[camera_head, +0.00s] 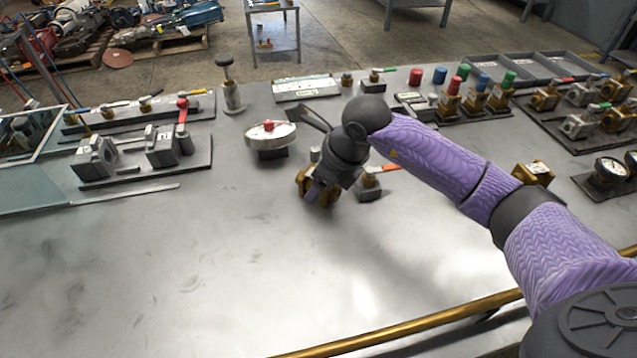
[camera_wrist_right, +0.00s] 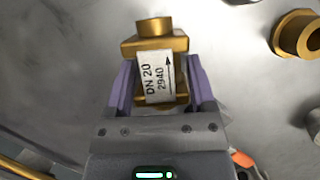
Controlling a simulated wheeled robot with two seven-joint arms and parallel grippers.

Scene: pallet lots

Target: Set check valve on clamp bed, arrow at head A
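A brass check valve (camera_wrist_right: 155,42) is between the fingers of my right gripper (camera_wrist_right: 161,90) in the right wrist view. Its white label reads "DN 20 2940", with an arrow pointing to the top of that picture. The purple fingers press both sides of its body. In the head view the right gripper (camera_head: 318,190) hides part of the valve (camera_head: 303,180), low over the table's middle; I cannot tell whether it touches the table. A clamp bed (camera_head: 203,158) with two grey heads and a red lever stands at the left, empty between its heads. Head letters are not legible. My left gripper is out of view.
A round gauge-like device (camera_head: 270,140) stands between clamp bed and gripper. A red-handled valve (camera_head: 368,190) is close right of the gripper. Another labelled brass part (camera_head: 533,173) lies farther right. Fittings and trays (camera_head: 530,68) line the back. The front left table is clear.

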